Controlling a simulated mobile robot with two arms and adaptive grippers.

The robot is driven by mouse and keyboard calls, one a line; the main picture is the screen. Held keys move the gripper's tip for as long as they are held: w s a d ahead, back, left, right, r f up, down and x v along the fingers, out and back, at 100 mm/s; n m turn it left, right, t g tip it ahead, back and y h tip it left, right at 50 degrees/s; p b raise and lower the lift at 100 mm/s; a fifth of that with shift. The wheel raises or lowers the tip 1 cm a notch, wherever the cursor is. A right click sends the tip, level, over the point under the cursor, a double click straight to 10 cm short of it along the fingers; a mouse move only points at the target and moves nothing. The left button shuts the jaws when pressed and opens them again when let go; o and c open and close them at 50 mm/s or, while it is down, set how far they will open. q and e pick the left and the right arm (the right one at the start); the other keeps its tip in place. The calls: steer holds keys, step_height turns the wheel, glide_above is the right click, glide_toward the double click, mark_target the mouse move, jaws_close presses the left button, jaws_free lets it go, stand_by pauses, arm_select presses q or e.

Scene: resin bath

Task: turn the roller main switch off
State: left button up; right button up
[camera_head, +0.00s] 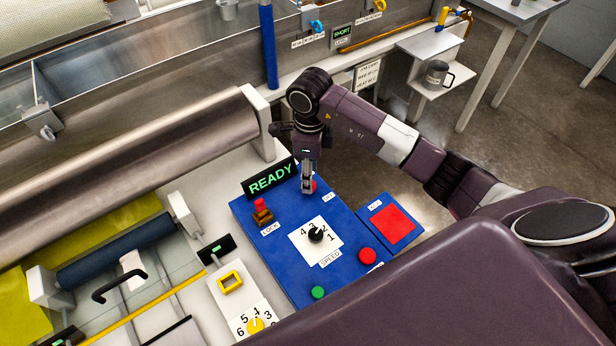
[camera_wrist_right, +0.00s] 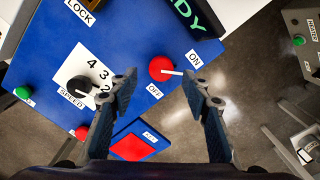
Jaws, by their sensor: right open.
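The roller main switch is a round red knob (camera_wrist_right: 162,69) with a white pointer, on a blue control panel (camera_head: 285,277). In the right wrist view its pointer points right, passing just under the ON label (camera_wrist_right: 195,56); the OFF label (camera_wrist_right: 154,92) is below the knob. My right gripper (camera_wrist_right: 161,78) is open, with the knob showing between and just beyond its fingertips; I cannot tell if they touch it. In the head view the right gripper (camera_head: 307,190) points down over the panel's far corner and mostly hides the knob. My left gripper is not in view.
A READY display (camera_head: 270,178) stands close left of the right gripper. The panel also has a lock key (camera_head: 262,212), a black speed dial (camera_head: 316,235), a red button (camera_head: 367,256) and a green button (camera_head: 318,292). A red pad (camera_head: 392,224) is at right. A metal roller (camera_head: 130,140) lies behind.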

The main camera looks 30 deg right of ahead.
step_height(320, 180, down, 3)
steer(key=shift+w+f, duration=0.1)
steer(key=shift+f, duration=0.1)
steer(key=shift+f+p, duration=0.2)
steer(key=shift+p, duration=0.1)
steer(key=c, duration=1.2)
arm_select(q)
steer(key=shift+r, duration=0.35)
arm_select(e)
steer(key=shift+o, duration=0.2)
